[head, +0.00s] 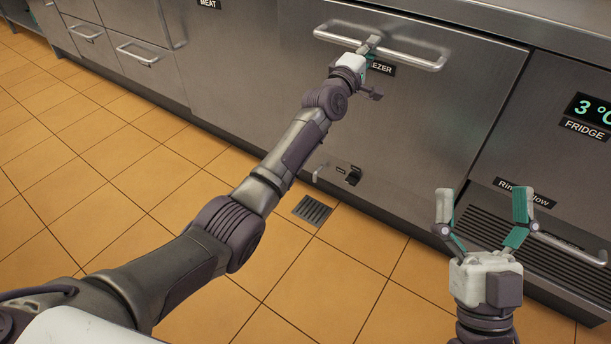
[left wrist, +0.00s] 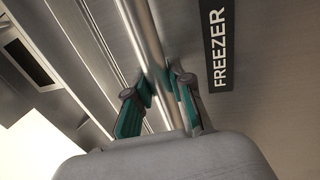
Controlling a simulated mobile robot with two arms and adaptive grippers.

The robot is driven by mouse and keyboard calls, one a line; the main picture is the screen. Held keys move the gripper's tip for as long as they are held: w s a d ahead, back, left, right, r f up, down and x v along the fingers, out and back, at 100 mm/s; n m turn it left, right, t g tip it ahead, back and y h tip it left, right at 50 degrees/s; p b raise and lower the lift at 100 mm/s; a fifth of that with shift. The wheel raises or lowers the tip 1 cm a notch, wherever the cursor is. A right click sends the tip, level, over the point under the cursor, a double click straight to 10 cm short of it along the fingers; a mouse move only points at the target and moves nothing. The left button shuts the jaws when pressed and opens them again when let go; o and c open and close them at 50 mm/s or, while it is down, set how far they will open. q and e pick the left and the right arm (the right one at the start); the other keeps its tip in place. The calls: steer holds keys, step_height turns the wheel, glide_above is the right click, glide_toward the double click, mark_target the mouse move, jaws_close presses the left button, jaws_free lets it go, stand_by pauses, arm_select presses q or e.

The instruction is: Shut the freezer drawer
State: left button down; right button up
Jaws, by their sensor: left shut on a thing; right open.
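The freezer drawer (head: 430,110) is a wide steel front with a bar handle (head: 415,60) along its top and a black FREEZER label (head: 381,69). Its front looks about level with the panels beside it; I cannot tell if a small gap is left. My left gripper (head: 369,46) is shut on the handle bar near its middle. In the left wrist view the bar (left wrist: 150,45) runs between the two green-padded fingers (left wrist: 162,92), with the FREEZER label (left wrist: 216,45) to the right. My right gripper (head: 487,207) is open and empty, in front of the lower right cabinet.
A steel counter edge (head: 500,20) runs above the drawer. To the right are a FRIDGE panel (head: 585,130) with a display and a slatted grille (head: 540,240) with a handle. Smaller drawers (head: 140,60) stand at the left. The orange tiled floor (head: 130,150) is clear, with a small drain (head: 312,210).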

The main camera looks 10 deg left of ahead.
arm_select(q)
steer(key=shift+w, duration=0.1)
arm_select(e)
steer(key=shift+s+r+t+y, duration=0.3)
steer(key=shift+s+r, duration=0.05)
steer(key=shift+s, duration=0.1)
